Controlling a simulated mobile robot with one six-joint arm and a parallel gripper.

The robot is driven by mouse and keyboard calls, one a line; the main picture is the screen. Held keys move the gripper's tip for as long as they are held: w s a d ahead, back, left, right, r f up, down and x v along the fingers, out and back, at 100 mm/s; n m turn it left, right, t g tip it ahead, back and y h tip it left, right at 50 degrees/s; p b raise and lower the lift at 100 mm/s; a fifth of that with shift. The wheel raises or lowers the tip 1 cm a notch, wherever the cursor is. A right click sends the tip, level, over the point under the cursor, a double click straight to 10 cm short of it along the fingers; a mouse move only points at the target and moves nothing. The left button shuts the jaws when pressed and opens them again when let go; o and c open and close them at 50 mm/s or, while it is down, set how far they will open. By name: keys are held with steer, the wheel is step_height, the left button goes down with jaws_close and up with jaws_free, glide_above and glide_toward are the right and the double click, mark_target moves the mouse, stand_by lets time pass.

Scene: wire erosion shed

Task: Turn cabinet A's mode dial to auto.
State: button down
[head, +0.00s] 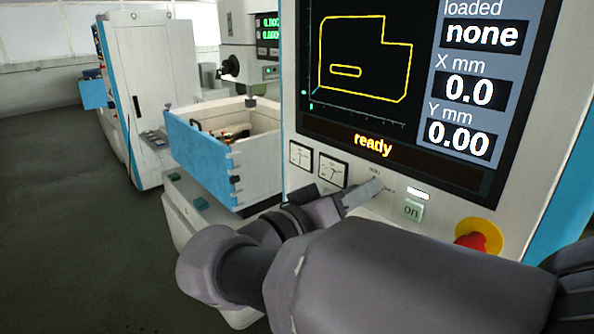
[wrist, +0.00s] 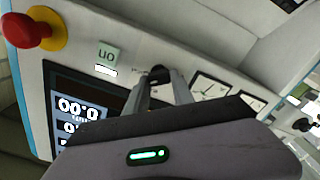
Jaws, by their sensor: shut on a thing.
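The control cabinet (head: 400,213) fills the right of the head view, its screen reading "ready". My gripper (head: 372,190) reaches its panel, below the screen and right of two gauges. In the wrist view my gripper (wrist: 160,80) has its two fingers on either side of a small dark mode dial (wrist: 158,72) and is shut on it. In the head view the fingers hide the dial. Tiny labels show around it, too small to read surely, so I cannot tell the dial's setting. No cabinet letter is visible.
A green "on" button (head: 412,210) and a red emergency stop (head: 472,238) on yellow sit right of the dial. Two gauges (head: 333,170) are close on its left. An open machine tank (head: 205,160) stands further left. Floor (head: 70,210) at left is clear.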

steer(key=shift+w+a+f+n+p, duration=0.1)
steer(key=shift+n+p, duration=1.85)
steer(key=shift+n, duration=0.7)
steer(key=shift+f+n+p, duration=0.1)
steer(key=shift+n+p, duration=1.8)
steer(key=shift+n, duration=0.75)
steer(key=shift+f, duration=0.1)
steer(key=c, duration=1.1)
jaws_free()
steer(key=p+v, duration=0.2)
steer(key=v, duration=1.5)
steer(key=shift+a+p, duration=0.15)
steer(key=shift+p, duration=0.2)
